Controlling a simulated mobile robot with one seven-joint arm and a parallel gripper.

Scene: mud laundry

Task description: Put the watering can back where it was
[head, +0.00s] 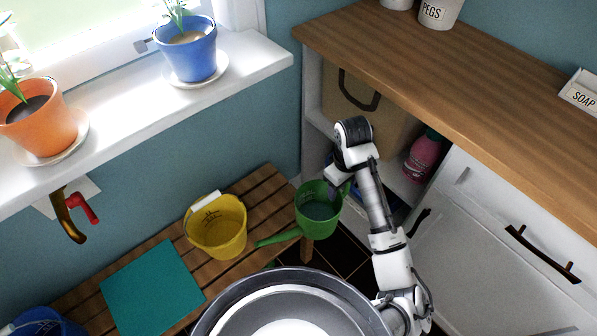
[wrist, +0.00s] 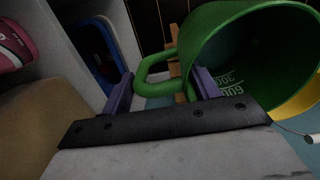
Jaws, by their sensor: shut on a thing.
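The green watering can (head: 318,213) is at the right end of the slatted wooden bench (head: 262,190), its spout pointing left. It looks upright and open-topped; I cannot tell whether it touches the bench. My gripper (head: 341,186) is at the can's right side, its fingertips partly hidden in the head view. In the wrist view, the purple fingers of my gripper (wrist: 162,92) are shut on the can's green loop handle (wrist: 153,72). The can's body (wrist: 245,60) fills the right of that view, with measuring marks inside.
A yellow bucket (head: 216,232) and a flat teal mat (head: 152,290) are on the bench left of the can. A brass tap (head: 68,215) sticks out at left. Open shelves with a pink bottle (head: 424,157) stand at right, under the wooden counter (head: 470,90).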

